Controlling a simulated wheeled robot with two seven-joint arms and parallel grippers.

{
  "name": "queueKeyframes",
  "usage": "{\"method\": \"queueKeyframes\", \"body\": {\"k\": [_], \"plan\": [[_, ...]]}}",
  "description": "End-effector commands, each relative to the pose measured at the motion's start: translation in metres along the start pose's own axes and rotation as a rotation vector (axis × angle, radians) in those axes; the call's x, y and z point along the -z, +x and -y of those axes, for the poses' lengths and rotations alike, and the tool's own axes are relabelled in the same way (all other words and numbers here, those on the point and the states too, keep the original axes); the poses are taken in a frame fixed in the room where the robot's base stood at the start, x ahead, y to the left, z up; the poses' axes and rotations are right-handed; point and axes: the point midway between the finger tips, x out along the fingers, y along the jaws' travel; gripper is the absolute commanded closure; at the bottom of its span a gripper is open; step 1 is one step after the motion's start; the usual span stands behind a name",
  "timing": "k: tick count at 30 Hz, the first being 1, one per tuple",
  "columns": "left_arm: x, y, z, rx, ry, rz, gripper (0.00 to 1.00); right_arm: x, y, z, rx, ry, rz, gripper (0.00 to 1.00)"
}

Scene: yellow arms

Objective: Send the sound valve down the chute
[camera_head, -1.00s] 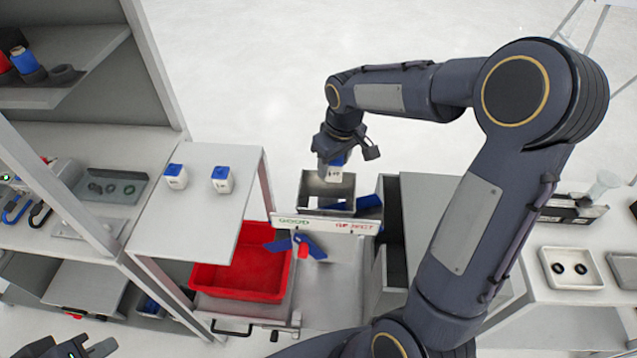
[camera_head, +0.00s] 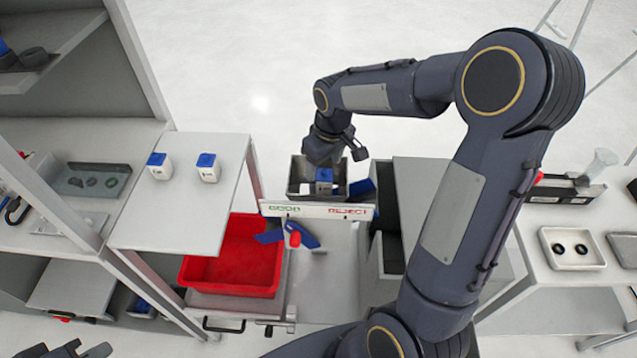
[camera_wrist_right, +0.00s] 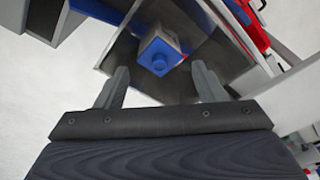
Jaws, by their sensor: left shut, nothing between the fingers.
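A valve with a white body and blue cap (camera_head: 325,183) sits inside the grey metal hopper (camera_head: 296,180) behind the GOOD/REJECT sign (camera_head: 317,210). In the right wrist view the valve (camera_wrist_right: 160,57) shows beyond my fingertips, with clear gaps to both fingers. My right gripper (camera_wrist_right: 160,82) is open and empty above the hopper; in the head view its fingers are hard to make out. Two similar white-and-blue valves, one (camera_head: 160,166) left of the other (camera_head: 208,167), stand on the grey shelf top (camera_head: 180,215). My left gripper (camera_head: 88,352) is shut, at the bottom left edge.
A red bin (camera_head: 230,268) stands below the sign on the GOOD side. A blue flap with a red knob (camera_head: 294,240) sits under the sign. A dark open compartment (camera_head: 392,255) lies on the REJECT side. A tray with two black rings (camera_head: 571,250) is at right.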

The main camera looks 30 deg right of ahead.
Motion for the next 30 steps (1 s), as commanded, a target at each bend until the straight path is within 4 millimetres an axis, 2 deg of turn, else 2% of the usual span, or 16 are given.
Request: {"method": "queueKeyframes", "body": {"k": [3, 12, 24, 30], "plan": [[0.000, 0.000, 0.000, 0.000, 0.000, 0.000, 1.00, 0.000, 0.000, 0.000, 0.000, 0.000, 0.000, 0.24], [0.000, 0.001, 0.000, 0.000, 0.000, 0.000, 1.00, 0.000, -0.004, 0.000, -0.001, 0.000, -0.002, 0.24], [-0.003, 0.005, 0.002, 0.000, 0.000, 0.000, 1.00, 0.001, -0.065, 0.000, -0.001, 0.000, -0.005, 0.24], [-0.003, 0.006, 0.003, 0.000, 0.000, 0.000, 1.00, 0.000, -0.078, 0.000, 0.000, 0.000, -0.002, 0.24]]}}
